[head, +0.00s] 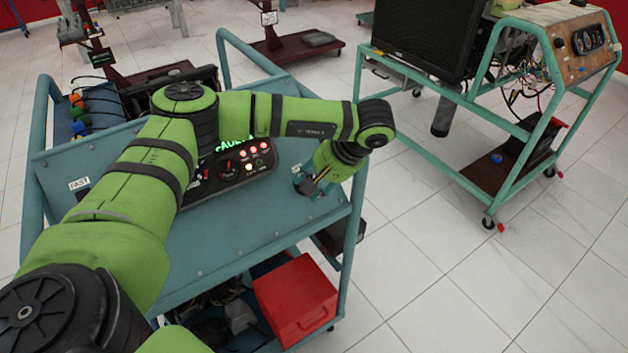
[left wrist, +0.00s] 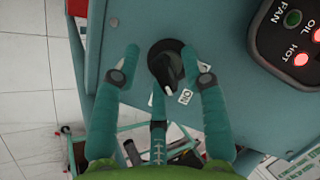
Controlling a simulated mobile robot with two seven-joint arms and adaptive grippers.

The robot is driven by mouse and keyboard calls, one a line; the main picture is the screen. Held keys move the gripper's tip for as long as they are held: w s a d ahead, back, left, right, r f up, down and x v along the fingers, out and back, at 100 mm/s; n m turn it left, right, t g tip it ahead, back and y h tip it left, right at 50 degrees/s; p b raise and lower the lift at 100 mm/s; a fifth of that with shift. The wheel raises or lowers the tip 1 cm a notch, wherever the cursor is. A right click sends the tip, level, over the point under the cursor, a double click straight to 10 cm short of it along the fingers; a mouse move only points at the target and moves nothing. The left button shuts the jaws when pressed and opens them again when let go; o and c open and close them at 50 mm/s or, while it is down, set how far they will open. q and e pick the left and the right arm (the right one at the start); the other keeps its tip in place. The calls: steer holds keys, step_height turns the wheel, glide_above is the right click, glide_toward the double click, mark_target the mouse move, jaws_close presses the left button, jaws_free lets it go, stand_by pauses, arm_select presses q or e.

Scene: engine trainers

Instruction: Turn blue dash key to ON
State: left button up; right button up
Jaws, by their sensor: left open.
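The blue dash key (left wrist: 168,70) is a round black switch with a black knob and a white pointer mark, set in the blue dash panel (left wrist: 235,110). In the left wrist view the pointer aims down and slightly right, towards the white ON label (left wrist: 186,96). A second white label beside it is mostly hidden. My left gripper (left wrist: 168,59) is open, with one teal finger on each side of the knob; contact cannot be told. In the head view my left gripper (head: 312,183) is at the right end of the blue dash (head: 270,205), where the key is hard to make out.
A black control box (head: 240,165) with a dial and lit red buttons sits left of the gripper; its FAN, OIL and HOT labels show in the wrist view. A red toolbox (head: 295,300) is on the shelf below. Another teal engine trainer (head: 500,120) stands right across clear floor.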

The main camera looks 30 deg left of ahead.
arm_select(q)
steer(key=v, duration=1.2)
